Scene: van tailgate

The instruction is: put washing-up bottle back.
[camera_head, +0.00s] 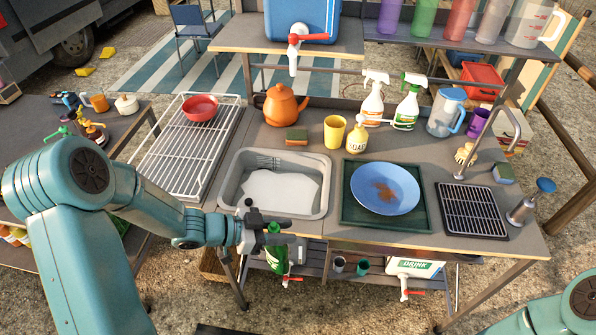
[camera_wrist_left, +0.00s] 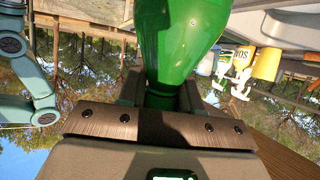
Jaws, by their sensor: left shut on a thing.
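The bottle (camera_wrist_left: 182,42) fills the top middle of the left wrist view, between the two fingers (camera_wrist_left: 160,100). Its lower end and label are partly hidden in the head view. The grey sink basin (camera_head: 236,193) lies just behind the gripper and holds pale water. My right gripper is out of view; only part of that arm shows at the bottom right.
A green tray (camera_head: 350,215) with a dirty blue plate (camera_head: 385,188) lies right of the sink. A soap bottle (camera_head: 357,140), yellow cup (camera_head: 334,131), sponge (camera_head: 297,136) and two spray bottles (camera_head: 407,104) stand behind. A wire rack (camera_head: 186,150) is at left. A lower shelf (camera_head: 320,263) holds cups.

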